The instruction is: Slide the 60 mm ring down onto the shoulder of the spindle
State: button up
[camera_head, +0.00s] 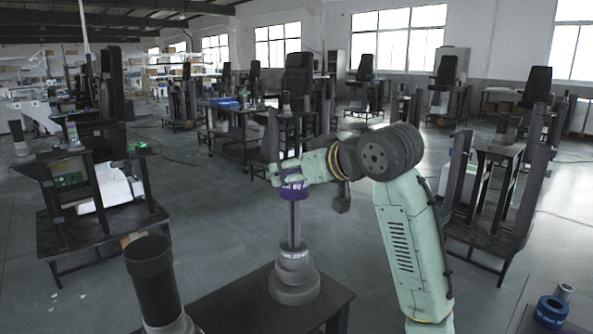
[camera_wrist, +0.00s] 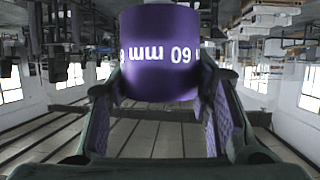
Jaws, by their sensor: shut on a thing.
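The purple 60 mm ring (camera_head: 296,190) is in my gripper (camera_head: 290,173), above the spindle (camera_head: 293,277). The spindle is grey and stepped, with a wide base and a thin upright rod, and stands on a dark table. The rod's top meets the ring's lower edge in the picture; I cannot tell whether the ring is around the rod or in front of it. The ring is well above the spindle's stepped shoulder. In the wrist view the ring (camera_wrist: 160,50) shows its "60 mm" print upside down between the two fingers. The spindle is not visible there.
A dark upright cylinder (camera_head: 152,279) stands at the front left. A blue ring (camera_head: 551,312) lies on a bench at the lower right, beside a grey tube (camera_head: 564,291). Other workstations stand farther back.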

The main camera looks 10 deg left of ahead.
aim_at(298, 222)
jog(key=shift+f+b, duration=4.2)
jog(key=shift+f, duration=1.55)
jog(key=o, duration=1.5)
jog(key=shift+o, duration=0.2)
jog(key=shift+s, duration=0.1)
jog(key=v, duration=1.2)
jog(key=shift+d, duration=0.1)
